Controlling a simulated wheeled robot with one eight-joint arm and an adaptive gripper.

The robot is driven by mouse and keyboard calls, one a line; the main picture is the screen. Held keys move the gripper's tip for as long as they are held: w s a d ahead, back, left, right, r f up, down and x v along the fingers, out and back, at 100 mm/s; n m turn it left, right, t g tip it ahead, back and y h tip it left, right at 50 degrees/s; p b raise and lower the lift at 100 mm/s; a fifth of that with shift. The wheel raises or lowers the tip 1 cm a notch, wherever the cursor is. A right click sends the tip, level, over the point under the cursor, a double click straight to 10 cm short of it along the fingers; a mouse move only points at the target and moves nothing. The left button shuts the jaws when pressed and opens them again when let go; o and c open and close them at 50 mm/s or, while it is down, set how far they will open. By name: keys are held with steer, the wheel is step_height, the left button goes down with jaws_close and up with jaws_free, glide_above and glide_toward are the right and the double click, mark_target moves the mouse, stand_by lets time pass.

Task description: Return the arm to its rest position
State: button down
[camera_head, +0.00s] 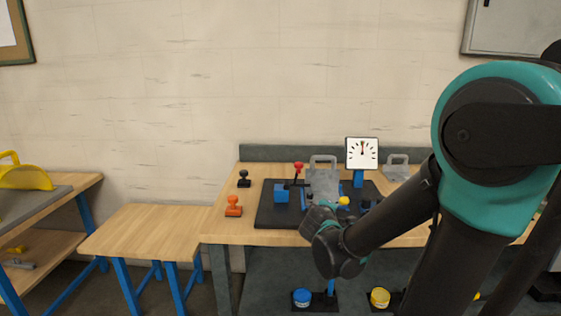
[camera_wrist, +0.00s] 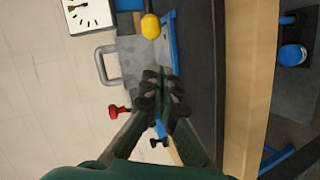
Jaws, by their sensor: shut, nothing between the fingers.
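My arm reaches in from the right of the head view, over the front of the workbench. My gripper shows in the wrist view (camera_wrist: 165,90), with its dark fingertips together and nothing between them. In the head view the arm's wrist largely hides it. Beyond it on the black base board (camera_head: 268,215) are a blue block (camera_head: 281,194), a red-knobbed lever (camera_head: 298,168), a grey plate with a handle (camera_head: 323,180) and a yellow knob (camera_head: 344,201). The yellow knob also shows in the wrist view (camera_wrist: 150,26). I cannot tell the exact gap between fingertips and fixture.
A dial gauge (camera_head: 362,152) stands at the back of the board. A black stamp (camera_head: 244,178) and an orange stamp (camera_head: 234,206) stand left of it. A lower wooden table (camera_head: 145,230) at left is bare. Blue (camera_head: 302,297) and yellow (camera_head: 380,297) round items sit below the bench.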

steer(key=s+d+f+m+g, duration=0.65)
steer(key=s+f, duration=0.25)
steer(key=s, duration=0.2)
steer(key=s+a+f+m+g+y, duration=0.2)
steer(key=s+a+f+m+y, duration=0.1)
steer(key=s, duration=0.7)
step_height(320, 180, down, 3)
steer(key=shift+s+a+m+g+y, duration=0.25)
steer(key=shift+m+g+y, duration=0.1)
steer(key=shift+m+y, duration=0.5)
